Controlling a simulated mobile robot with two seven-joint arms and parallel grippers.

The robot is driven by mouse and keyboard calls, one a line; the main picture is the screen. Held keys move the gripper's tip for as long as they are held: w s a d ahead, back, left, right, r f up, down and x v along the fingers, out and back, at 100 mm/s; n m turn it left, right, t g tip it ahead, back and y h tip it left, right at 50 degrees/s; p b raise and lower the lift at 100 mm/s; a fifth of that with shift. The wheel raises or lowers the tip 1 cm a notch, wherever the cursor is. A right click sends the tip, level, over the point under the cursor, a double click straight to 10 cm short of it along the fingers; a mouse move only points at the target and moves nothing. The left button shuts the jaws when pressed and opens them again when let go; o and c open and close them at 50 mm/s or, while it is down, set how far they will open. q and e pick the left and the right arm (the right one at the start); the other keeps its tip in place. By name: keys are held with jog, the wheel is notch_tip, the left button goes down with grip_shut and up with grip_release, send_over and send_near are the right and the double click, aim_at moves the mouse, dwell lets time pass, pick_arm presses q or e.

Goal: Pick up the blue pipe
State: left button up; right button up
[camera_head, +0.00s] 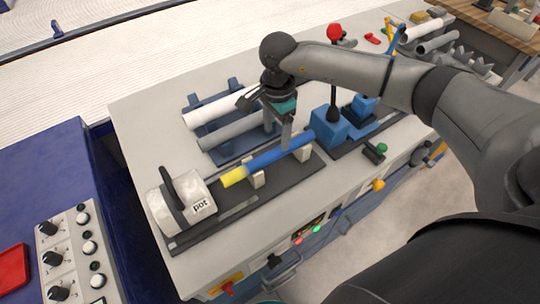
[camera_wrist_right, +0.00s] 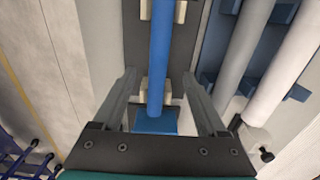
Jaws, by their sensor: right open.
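The blue pipe (camera_head: 268,158) lies on cream supports (camera_head: 257,180) on a dark rail, a yellow section (camera_head: 233,176) at its lower-left end and a blue block (camera_head: 330,127) at its upper-right end. My right gripper (camera_head: 285,137) is open, pointing down over the pipe. In the right wrist view the blue pipe (camera_wrist_right: 161,35) runs between the two spread fingers of the right gripper (camera_wrist_right: 159,76), with space on both sides. I cannot tell whether the fingertips reach down to pipe level. My left gripper is not in view.
A white pipe (camera_head: 215,109) and a grey pipe (camera_head: 228,132) lie on a blue rack (camera_head: 239,89) beside the rail. A white machine marked "pot" (camera_head: 184,198) stands at the rail's lower-left end. A red-knobbed lever (camera_head: 334,32) rises near the blue block.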

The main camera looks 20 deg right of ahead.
aim_at(275, 150)
jog(key=f, duration=0.6)
jog(key=shift+s+a+f, duration=0.15)
jog(key=shift+a+f, duration=0.05)
jog(key=shift+f, duration=0.2)
grip_shut()
dwell(0.4)
